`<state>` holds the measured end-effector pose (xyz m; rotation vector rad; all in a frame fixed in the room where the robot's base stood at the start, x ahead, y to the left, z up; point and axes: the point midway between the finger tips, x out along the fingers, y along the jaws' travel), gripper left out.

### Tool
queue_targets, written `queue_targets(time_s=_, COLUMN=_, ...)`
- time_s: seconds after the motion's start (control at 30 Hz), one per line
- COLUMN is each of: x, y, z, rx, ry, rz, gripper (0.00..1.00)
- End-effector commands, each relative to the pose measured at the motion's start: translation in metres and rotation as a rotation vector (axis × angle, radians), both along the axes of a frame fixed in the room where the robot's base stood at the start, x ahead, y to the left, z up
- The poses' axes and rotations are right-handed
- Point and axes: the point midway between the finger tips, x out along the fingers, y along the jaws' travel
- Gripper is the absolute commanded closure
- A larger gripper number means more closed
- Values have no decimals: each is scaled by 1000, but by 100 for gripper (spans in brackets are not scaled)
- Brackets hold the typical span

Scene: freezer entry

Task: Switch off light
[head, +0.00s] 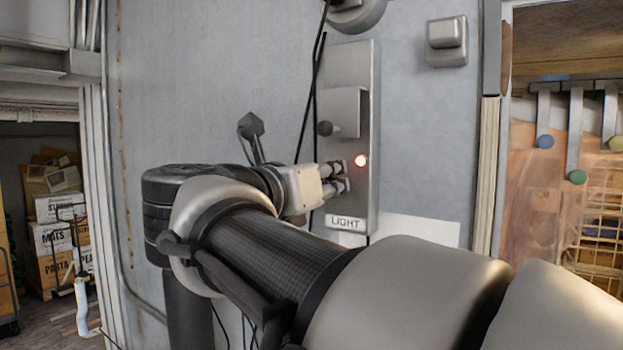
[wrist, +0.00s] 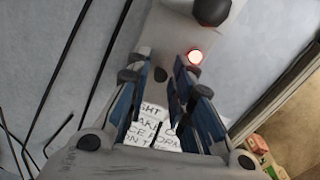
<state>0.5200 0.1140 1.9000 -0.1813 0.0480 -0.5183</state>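A tall grey metal switch panel (head: 360,75) is on the wall, with a label (head: 345,223) reading "LIGHT" at its bottom. A dark-knobbed switch lever (head: 326,128) sticks out from it, and its knob shows at the top of the wrist view (wrist: 212,10). A red indicator (head: 361,160) glows below and right of the lever; it also shows in the wrist view (wrist: 195,57). My gripper (head: 338,178) is in front of the lower panel, below the lever. In the wrist view my gripper (wrist: 160,75) is open, its fingers apart with nothing between them. Contact with the panel cannot be told.
Black cables (head: 311,100) run down the panel's left side. A small grey box (head: 446,41) is on the wall at upper right. A white sign (head: 425,228) is beside the panel's lower end. Stacked cartons (head: 52,208) stand through the left opening; hanging hooks (head: 575,130) are at right.

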Motion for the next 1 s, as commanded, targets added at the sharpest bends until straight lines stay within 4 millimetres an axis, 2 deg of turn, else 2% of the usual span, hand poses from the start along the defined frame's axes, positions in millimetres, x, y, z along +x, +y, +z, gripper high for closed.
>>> queue_targets(time_s=0.27, x=0, y=0, z=0, rx=0, ry=0, rz=0, gripper=100)
queue_targets(time_s=0.67, x=0, y=0, z=-2, rx=-4, ry=-8, rz=1, gripper=100)
queue_targets(time_s=1.0, x=-1, y=1, z=-15, rx=-59, ry=-96, rz=1, gripper=100)
